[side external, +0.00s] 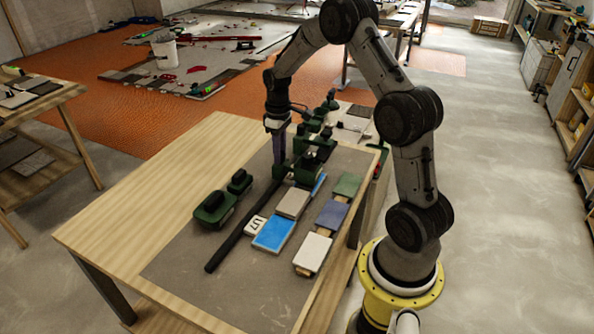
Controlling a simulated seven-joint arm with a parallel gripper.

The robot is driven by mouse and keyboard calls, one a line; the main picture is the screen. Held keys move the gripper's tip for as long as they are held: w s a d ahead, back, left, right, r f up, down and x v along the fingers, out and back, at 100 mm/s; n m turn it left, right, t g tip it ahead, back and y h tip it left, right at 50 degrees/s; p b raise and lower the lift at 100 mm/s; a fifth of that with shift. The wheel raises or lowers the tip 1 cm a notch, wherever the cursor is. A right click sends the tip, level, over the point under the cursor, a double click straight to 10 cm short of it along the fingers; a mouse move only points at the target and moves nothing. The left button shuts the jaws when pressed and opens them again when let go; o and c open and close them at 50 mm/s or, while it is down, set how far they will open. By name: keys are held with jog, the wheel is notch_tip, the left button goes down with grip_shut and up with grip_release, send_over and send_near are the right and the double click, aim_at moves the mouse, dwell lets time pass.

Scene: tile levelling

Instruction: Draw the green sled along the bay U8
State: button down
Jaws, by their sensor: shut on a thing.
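A green sled (303,160) with dark parts stands at the far end of the row of tiles on the grey mat (190,268). My gripper (281,172) is down at the sled's left side and shut on it; the fingertips are small and partly lost against the dark green parts. In front of the sled lie a beige-grey tile (293,203) and a bright blue tile (273,235); another blue piece (319,185) shows beside the sled. A white plate (256,226) next to the blue tile reads U7. I cannot see a U8 label.
A black bar (238,232) runs along the left of the tile row. Left of it sit a green tool (213,208) and a smaller green block (240,181). White (313,252), slate-blue (332,215) and green (347,185) tiles line the right edge. The wooden tabletop (140,205) at left is clear.

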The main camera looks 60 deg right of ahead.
jog(key=shift+d, duration=1.95)
jog(key=c, duration=0.7)
grip_release()
notch_tip(320, 180, up, 7)
